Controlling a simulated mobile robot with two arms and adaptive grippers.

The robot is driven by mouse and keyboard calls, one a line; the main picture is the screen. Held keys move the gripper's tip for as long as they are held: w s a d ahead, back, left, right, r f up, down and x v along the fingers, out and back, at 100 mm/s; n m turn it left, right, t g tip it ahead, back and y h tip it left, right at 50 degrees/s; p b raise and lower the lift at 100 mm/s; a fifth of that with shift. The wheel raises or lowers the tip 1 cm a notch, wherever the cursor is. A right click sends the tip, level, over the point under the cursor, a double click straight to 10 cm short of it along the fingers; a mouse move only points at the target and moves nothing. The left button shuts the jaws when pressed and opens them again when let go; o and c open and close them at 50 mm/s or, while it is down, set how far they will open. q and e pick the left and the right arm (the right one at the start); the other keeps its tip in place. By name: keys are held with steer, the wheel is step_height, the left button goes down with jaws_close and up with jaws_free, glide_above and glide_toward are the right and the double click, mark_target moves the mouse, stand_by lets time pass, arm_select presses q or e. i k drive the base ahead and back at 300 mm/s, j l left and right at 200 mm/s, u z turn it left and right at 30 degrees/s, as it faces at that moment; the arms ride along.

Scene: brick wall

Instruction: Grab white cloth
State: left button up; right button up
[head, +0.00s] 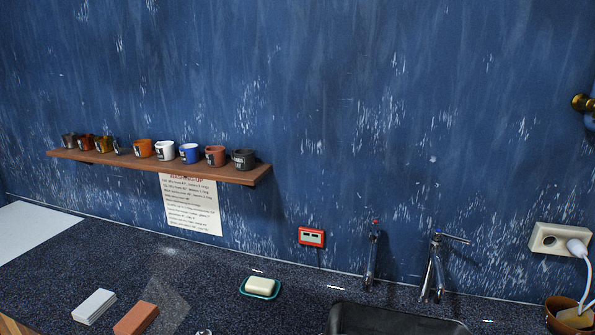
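A small white folded stack (94,306), which looks like a folded cloth, lies on the dark speckled counter at the lower left. An orange-brown folded stack (136,318) of similar shape lies just to its right, with a narrow gap between them. Neither of my grippers is in view.
A soap bar in a teal dish (260,287) sits mid-counter, left of the dark sink (391,321) and two chrome taps (434,270). A wooden shelf (200,167) with several mugs hangs on the blue wall. A white flat surface (33,230) is at the left. A brown pot (570,318) stands at the right.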

mark_target(88, 311)
steer(key=u, duration=1.4)
steer(key=i+j, duration=0.3)
steer(key=i+j+z, duration=0.1)
steer(key=i+j, duration=0.2)
steer(key=j, duration=0.15)
